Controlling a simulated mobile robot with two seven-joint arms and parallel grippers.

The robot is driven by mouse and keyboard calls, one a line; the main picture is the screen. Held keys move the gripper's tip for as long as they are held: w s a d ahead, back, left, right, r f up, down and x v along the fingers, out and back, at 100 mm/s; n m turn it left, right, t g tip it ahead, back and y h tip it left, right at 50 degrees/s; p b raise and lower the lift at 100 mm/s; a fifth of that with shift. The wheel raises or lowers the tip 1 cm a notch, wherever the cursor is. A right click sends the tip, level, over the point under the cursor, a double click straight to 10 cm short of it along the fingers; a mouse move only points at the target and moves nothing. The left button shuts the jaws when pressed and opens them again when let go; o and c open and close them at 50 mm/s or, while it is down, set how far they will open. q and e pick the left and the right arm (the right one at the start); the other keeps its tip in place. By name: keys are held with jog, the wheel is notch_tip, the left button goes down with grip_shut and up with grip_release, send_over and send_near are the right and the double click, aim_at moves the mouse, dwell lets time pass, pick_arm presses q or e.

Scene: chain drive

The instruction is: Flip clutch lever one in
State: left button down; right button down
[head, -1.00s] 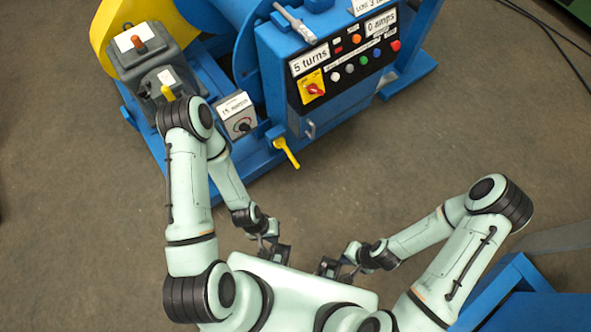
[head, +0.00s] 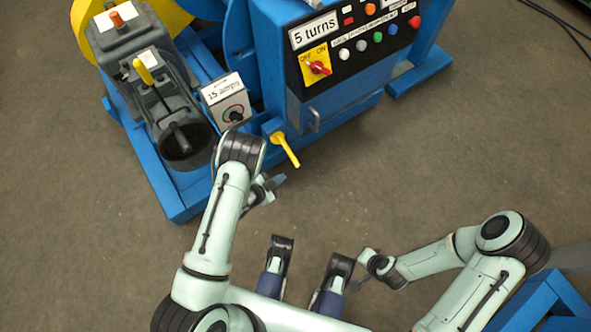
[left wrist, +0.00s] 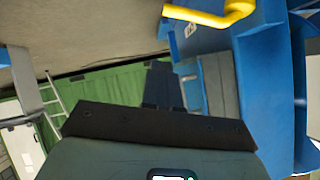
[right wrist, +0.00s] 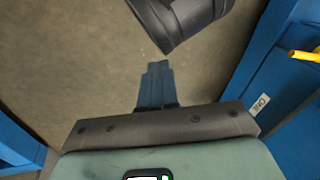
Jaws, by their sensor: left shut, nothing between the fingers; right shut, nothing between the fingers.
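A yellow lever (head: 285,148) sticks out from the lower front of the blue machine, angled down and to the right. In the left wrist view a yellow handle (left wrist: 215,18) shows at the top. In the right wrist view a yellow lever (right wrist: 305,54) shows at the right edge, and a white label reading ONE (right wrist: 261,104) is on the blue frame near it. My left gripper (head: 277,181) is shut and empty, just below the lever and apart from it. My right gripper (right wrist: 157,68) is shut and empty, away from the lever.
The blue machine's panel (head: 360,45) has coloured buttons and a red-on-yellow switch (head: 316,68). A grey gearbox (head: 165,105) with another yellow lever (head: 143,69) stands left. A grey box labelled 15 amps (head: 226,98) is between. Bare floor (head: 400,155) lies right.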

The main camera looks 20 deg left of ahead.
pick_arm(q)
jog(key=shift+r, duration=0.1)
